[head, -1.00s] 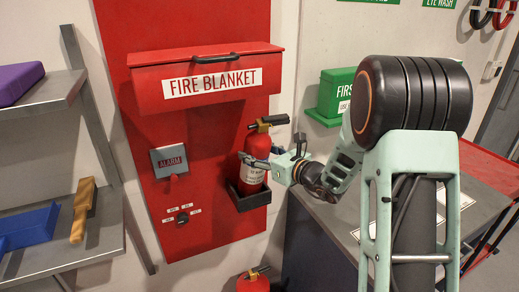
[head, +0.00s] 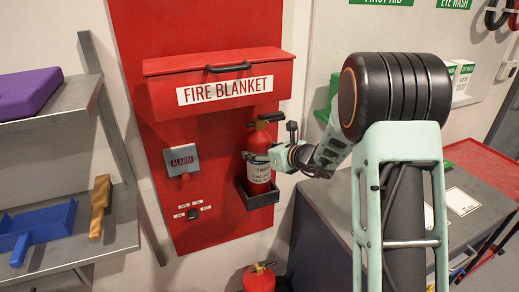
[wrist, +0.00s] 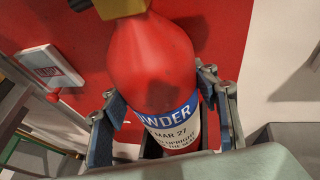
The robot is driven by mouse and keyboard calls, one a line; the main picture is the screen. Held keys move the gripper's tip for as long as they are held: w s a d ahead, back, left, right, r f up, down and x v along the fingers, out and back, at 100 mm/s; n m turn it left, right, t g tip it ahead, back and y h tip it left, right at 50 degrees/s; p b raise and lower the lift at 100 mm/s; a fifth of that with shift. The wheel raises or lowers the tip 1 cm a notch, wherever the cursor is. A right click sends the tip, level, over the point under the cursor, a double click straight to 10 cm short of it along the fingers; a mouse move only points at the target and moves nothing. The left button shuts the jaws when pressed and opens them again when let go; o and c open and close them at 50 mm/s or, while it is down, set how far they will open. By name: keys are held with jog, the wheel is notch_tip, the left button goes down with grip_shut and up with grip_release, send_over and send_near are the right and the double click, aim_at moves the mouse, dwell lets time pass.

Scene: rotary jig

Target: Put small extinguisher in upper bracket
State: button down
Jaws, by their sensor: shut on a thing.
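The small red extinguisher (head: 258,157) with a white and blue label stands upright at the black bracket (head: 258,195) on the red panel. Its base is inside or just at the bracket's rim; the head view does not show whether it rests on the bottom. My gripper (head: 262,156) reaches in from the right, around the extinguisher's body. In the wrist view the extinguisher (wrist: 155,75) fills the middle, its label facing me, with a finger on each side of it, shut on it. The bracket is mostly hidden in the wrist view.
The fire blanket box (head: 222,84) juts out just above the extinguisher. The alarm box (head: 182,160) is to the left. Another red extinguisher (head: 259,278) stands low beneath. A grey cabinet top (head: 330,205) lies to the right; shelves (head: 85,245) are at left.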

jog(key=shift+w+r, duration=0.1)
jog(key=shift+r, duration=0.1)
jog(key=c, duration=0.8)
grip_release()
jog(key=shift+f, duration=0.2)
jog(key=shift+r, duration=0.1)
jog(key=b+v, duration=0.1)
jog(key=v, duration=1.1)
jog(key=shift+s+b, duration=0.25)
jog(key=shift+b, duration=0.05)
